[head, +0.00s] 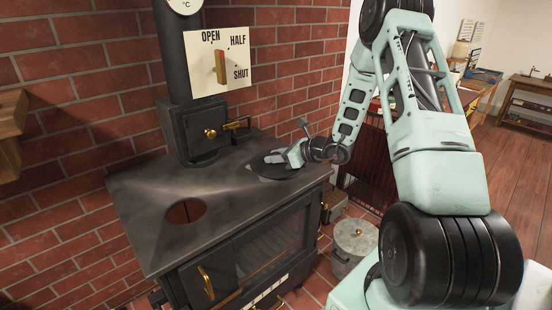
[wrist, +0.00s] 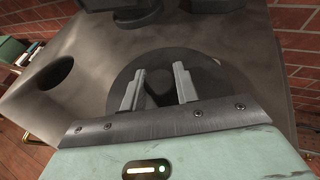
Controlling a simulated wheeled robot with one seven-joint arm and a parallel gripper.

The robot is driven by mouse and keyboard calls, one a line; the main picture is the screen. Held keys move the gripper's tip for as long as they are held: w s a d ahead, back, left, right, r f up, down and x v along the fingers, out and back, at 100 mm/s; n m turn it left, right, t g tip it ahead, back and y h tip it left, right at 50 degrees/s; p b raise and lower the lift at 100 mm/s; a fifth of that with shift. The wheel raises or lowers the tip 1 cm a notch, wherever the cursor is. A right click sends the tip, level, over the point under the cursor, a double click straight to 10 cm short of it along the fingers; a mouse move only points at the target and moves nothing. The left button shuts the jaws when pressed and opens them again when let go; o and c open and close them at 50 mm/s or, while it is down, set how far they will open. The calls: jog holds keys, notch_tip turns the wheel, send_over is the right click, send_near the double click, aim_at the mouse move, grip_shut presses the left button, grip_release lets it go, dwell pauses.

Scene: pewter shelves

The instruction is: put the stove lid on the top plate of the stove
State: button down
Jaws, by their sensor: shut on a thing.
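The black stove (head: 225,195) stands against the brick wall, with a flat dark top plate (head: 150,190). The stove lid, a round black disc (head: 262,173), is at the right end of the top plate. It also shows in the wrist view (wrist: 205,72) beneath my fingers. My gripper (head: 278,158) is over the lid, with its two grey fingers (wrist: 160,80) on either side of a dark part at the lid's middle, and is shut on it. The lid looks level and at or very near the plate; I cannot tell whether it touches.
A round open hole (head: 185,211) is in the left of the top plate. The flue pipe (head: 182,60) and a damper box (head: 200,133) rise at the back. A sign with a lever (head: 220,62) hangs on the wall. A lidded metal pot (head: 355,240) stands on the floor at right.

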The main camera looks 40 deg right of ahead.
jog(key=shift+f, duration=0.6)
jog(key=shift+f, duration=0.2)
jog(key=c, duration=1.1)
grip_release()
jog(key=shift+o, duration=0.2)
